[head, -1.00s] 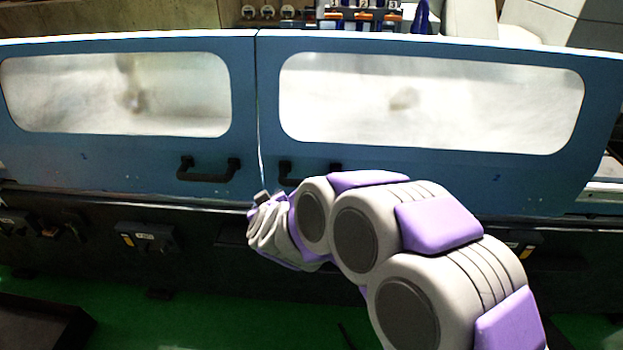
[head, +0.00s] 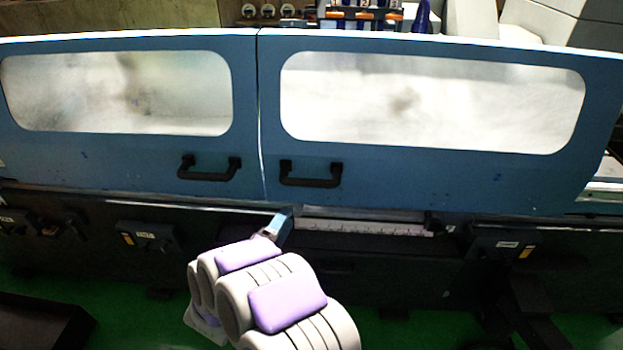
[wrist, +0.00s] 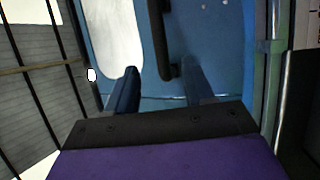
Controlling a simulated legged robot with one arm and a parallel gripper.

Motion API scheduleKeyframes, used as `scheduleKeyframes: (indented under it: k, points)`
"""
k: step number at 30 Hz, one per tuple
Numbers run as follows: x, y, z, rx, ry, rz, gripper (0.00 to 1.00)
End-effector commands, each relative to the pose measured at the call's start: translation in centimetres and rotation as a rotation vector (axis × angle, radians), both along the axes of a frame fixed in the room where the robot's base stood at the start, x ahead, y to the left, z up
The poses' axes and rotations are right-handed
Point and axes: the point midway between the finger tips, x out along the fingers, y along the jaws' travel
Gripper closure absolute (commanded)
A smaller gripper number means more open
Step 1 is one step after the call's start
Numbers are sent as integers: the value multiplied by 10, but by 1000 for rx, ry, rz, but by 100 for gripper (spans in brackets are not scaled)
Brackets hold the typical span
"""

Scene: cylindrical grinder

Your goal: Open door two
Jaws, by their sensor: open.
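Two blue doors stand side by side with a narrow seam between them. The left door (head: 110,165) has a black handle (head: 209,168) at its lower right. The right door (head: 420,185) has a black handle (head: 311,174) at its lower left. Both doors look shut. My gripper (head: 280,228) is just below the seam, largely hidden behind my arm. In the wrist view my gripper (wrist: 160,88) is open, its two fingers apart and empty. A black handle (wrist: 162,40) lies ahead, in line with the gap between the fingers; contact is not visible.
Both doors have pale windows (head: 430,100). A dark machine base (head: 390,265) with small control boxes (head: 148,237) runs below them. The green floor (head: 130,320) is open in front. A dark box (head: 40,320) sits at lower left.

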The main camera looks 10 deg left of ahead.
Motion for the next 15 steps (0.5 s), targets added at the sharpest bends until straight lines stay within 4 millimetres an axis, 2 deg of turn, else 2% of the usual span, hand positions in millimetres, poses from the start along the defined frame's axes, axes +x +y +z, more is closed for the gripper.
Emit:
scheduleKeyframes:
  k: [15]
  points:
    - [92,-33,17,4,-2,-4,47]
